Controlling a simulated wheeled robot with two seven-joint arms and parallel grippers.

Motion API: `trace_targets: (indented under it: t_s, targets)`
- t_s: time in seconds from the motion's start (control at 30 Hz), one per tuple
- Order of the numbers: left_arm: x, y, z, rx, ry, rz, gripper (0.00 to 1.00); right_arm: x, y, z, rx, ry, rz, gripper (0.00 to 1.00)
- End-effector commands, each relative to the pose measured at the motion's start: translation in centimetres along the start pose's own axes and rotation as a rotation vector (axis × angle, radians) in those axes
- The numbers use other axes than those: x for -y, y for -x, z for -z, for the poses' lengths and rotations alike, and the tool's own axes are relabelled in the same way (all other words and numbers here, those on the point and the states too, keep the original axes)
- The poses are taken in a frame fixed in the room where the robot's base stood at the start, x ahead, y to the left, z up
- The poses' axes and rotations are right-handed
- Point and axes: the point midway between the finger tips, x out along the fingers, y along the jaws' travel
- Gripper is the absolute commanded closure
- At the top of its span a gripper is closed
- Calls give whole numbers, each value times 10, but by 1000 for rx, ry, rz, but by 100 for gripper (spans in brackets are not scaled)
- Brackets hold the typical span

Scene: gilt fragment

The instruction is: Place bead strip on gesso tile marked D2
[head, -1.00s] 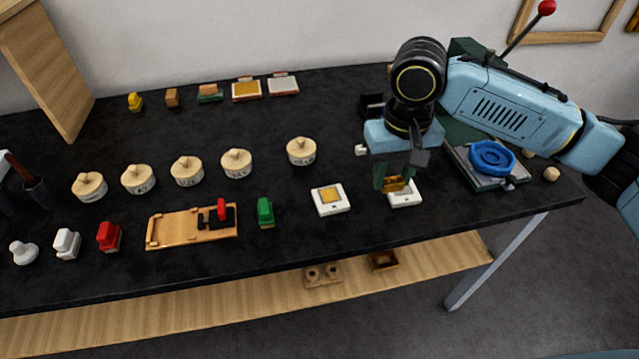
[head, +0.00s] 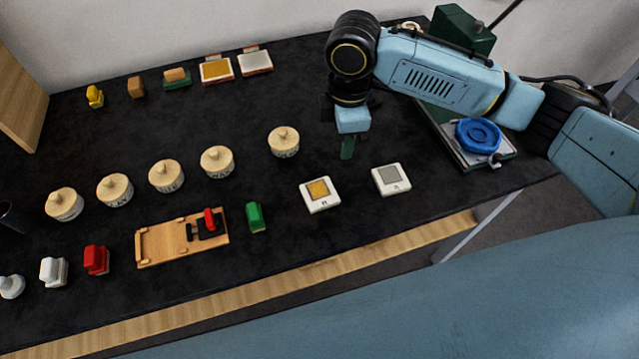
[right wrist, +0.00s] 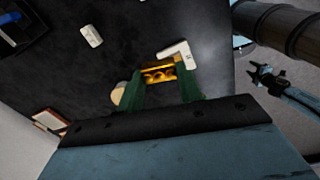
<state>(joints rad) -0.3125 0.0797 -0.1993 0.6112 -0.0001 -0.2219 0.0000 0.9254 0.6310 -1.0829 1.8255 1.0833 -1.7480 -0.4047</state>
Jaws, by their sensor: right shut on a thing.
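My right gripper (head: 347,150) is above the table, behind the two white tiles. In the right wrist view, its green fingers (right wrist: 163,90) are shut on a small gold bead strip (right wrist: 160,73). The strip is hidden in the head view. One white tile (head: 390,179) has a bare grey square; the other (head: 316,194) has a gold square. Their marks are too small to read, so I cannot tell which is D2. Part of a white tile (right wrist: 180,50) shows beyond the strip in the wrist view. A dark clawed gripper (right wrist: 262,77), apparently my left, shows at right there; its jaws are unclear.
Several lidded jars (head: 217,162) stand left of the gripper. A green block (head: 255,217) and wooden board (head: 182,238) lie at front. A blue round piece (head: 478,135) sits at right. Framed tiles (head: 216,70) lie at back. Black tabletop around the white tiles is clear.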

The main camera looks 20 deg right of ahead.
Motion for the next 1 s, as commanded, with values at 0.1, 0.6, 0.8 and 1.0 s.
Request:
trace_targets:
  t_s: [0.1,0.6,0.8,1.0]
  targets:
    - [3,15,18,-26,0,3,50,3,3,7,-2,263,3,86]
    - [2,60,19,-24,-1,2,50,18,-1,32,-5,1394,3,86]
    - [2,76,18,-21,-1,2,50,26,-3,41,-7,1807,5,86]
    - [2,84,18,-20,-1,2,50,30,-5,46,-8,2065,5,86]
